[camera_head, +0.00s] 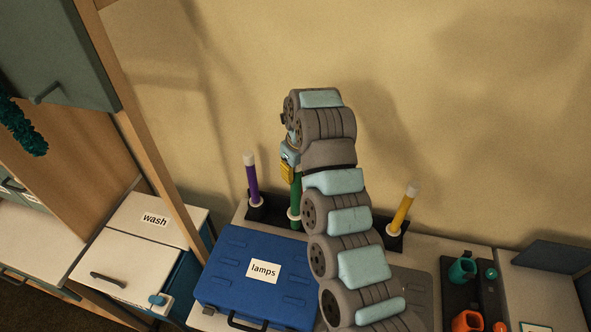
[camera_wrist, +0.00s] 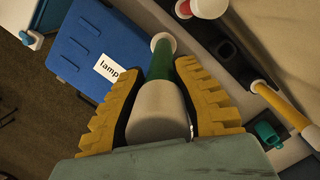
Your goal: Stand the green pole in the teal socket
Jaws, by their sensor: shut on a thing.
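My gripper (camera_head: 289,166) is shut on the green pole (camera_head: 296,197), which hangs roughly upright below it, behind the blue case. In the wrist view the green pole (camera_wrist: 187,69) runs between the yellow fingers, with its pale top end nearest the camera and a white ring at its far end. That end appears clear of the dark rack, where an empty square hole shows. The teal socket (camera_head: 462,270) is on a dark panel at the right and is empty as far as I can see. It also shows in the wrist view (camera_wrist: 268,135).
A purple pole (camera_head: 252,182) and a yellow pole (camera_head: 403,209) stand in the dark rack (camera_head: 272,211). The blue case (camera_head: 222,277) labelled "lamps" lies in front. An orange socket (camera_head: 467,321) is near the teal one. A post and cabinet stand at the left.

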